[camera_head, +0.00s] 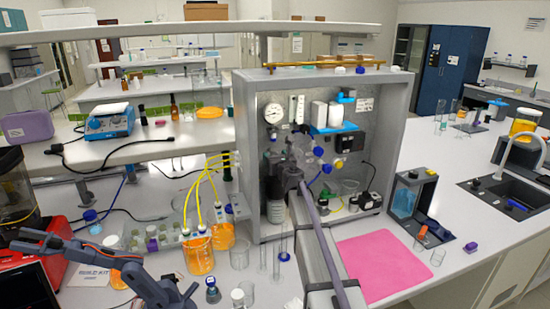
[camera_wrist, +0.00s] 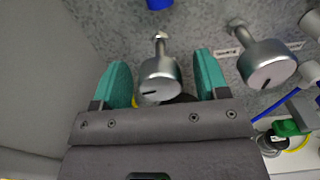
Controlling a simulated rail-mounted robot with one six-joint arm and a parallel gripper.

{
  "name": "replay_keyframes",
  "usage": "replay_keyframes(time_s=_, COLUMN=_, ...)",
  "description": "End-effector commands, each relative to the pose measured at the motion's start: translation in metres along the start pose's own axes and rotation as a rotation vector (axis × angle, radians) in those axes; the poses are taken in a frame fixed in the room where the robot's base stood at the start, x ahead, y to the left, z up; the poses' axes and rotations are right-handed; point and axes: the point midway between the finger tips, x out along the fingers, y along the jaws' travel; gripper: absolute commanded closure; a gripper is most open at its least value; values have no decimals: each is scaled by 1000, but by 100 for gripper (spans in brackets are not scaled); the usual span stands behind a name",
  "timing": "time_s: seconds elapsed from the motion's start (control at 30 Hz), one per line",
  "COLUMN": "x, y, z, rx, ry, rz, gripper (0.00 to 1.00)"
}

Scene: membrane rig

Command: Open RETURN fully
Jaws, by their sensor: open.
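In the wrist view my gripper (camera_wrist: 162,72) is open, with one teal finger on each side of a round grey metal knob (camera_wrist: 160,80). The knob sits on a short stem from the speckled panel and has a dark mark on its face. Gaps show between the knob and both fingers. A second grey knob (camera_wrist: 267,66) stands to the right, outside the fingers. Small labels (camera_wrist: 228,52) by the knobs are too small to read, so I cannot tell which is RETURN. In the head view my arm reaches into the rig (camera_head: 243,165) and hides the knobs.
A blue part (camera_wrist: 160,3) shows above the gripped-around knob, and a green fitting (camera_wrist: 290,128) lies lower right. In the head view, a gauge (camera_head: 271,117) and blue knobs (camera_head: 318,152) are close to my arm. A pink mat (camera_head: 382,267) lies clear in front.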

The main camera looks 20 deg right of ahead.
Motion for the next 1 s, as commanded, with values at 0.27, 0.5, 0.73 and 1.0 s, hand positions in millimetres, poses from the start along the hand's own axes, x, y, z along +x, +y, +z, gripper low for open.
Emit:
replay_keyframes(time_s=0.27, x=4, y=0, z=0, rx=0, ry=0, rz=0, gripper=34)
replay_keyframes(time_s=0.5, x=3, y=0, z=0, rx=-1, ry=0, rz=0, gripper=57)
replay_keyframes(time_s=0.73, x=3, y=0, z=0, rx=-1, ry=0, rz=0, gripper=79)
replay_keyframes(time_s=1.0, x=3, y=0, z=0, rx=-19, ry=0, rz=0, gripper=82)
